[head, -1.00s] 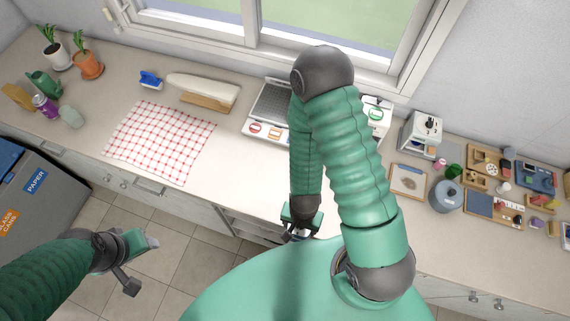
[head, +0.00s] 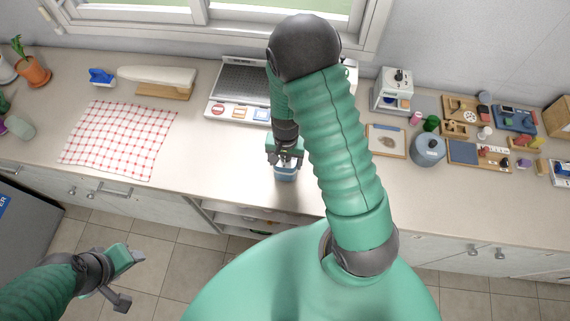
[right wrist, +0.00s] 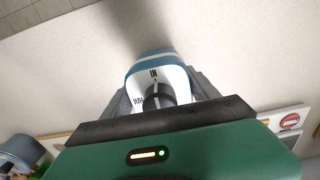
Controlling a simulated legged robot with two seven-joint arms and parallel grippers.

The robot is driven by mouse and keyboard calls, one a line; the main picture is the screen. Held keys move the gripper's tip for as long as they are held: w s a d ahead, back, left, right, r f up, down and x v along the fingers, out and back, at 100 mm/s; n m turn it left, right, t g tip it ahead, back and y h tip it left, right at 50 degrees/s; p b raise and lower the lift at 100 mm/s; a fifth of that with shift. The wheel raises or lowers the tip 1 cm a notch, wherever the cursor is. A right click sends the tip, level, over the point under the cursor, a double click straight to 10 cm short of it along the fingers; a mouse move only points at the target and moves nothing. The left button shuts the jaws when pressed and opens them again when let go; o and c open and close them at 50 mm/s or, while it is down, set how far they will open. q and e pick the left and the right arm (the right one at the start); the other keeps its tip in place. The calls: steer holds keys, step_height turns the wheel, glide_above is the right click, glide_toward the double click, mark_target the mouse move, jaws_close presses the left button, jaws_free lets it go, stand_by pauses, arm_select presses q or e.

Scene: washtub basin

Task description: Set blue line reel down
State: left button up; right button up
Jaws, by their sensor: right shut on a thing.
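My right gripper (head: 285,160) is shut on the blue line reel (head: 286,173) over the front part of the counter. In the right wrist view the reel (right wrist: 155,75) shows a white top with dark markings and a blue side, between the two grey fingers. I cannot tell whether its underside touches the counter (head: 230,165). My left gripper (head: 128,262) hangs over the floor in front of the cupboards, away from the reel; whether its fingers are open or shut is unclear.
A white panel with coloured labels (head: 240,112) lies behind the right gripper. A red checked cloth (head: 120,140) and a small ironing board (head: 158,76) are at left. A blue-grey canister (head: 428,150) and trays of small items stand at right. Counter between cloth and gripper is clear.

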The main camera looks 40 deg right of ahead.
steer(key=shift+f, duration=0.4)
steer(key=shift+w+a, duration=0.15)
steer(key=shift+w, duration=0.05)
steer(key=o, duration=1.6)
steer(key=shift+w+f, duration=0.1)
steer(key=shift+w, duration=0.1)
steer(key=shift+o, duration=0.6)
steer(key=shift+s, duration=0.15)
